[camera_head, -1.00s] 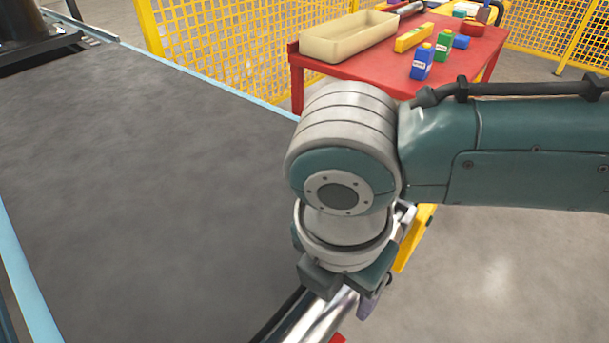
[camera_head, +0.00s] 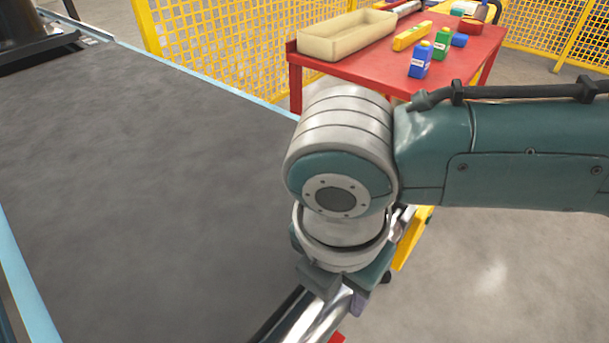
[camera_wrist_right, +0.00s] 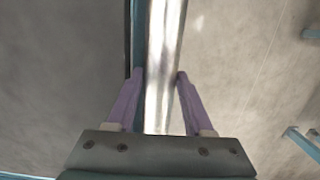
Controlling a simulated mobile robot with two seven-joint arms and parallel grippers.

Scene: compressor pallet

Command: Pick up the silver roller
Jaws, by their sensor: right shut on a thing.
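The silver roller (camera_head: 312,319) is a long shiny bar at the bottom of the head view, lying along the edge of the dark grey belt surface. My right gripper (camera_head: 333,296) points down over it, with the wrist hiding part of the roller. In the right wrist view the roller (camera_wrist_right: 163,60) runs between the two purple fingers of my right gripper (camera_wrist_right: 161,78), which are shut on it. I cannot tell whether the roller is lifted off its support. My left gripper is not in view.
The wide dark belt (camera_head: 150,170) with light blue edges fills the left. A red table (camera_head: 380,72) behind carries a beige tray (camera_head: 345,38) and several small coloured items. Yellow mesh fencing (camera_head: 205,35) stands at the back. Grey floor is open at lower right.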

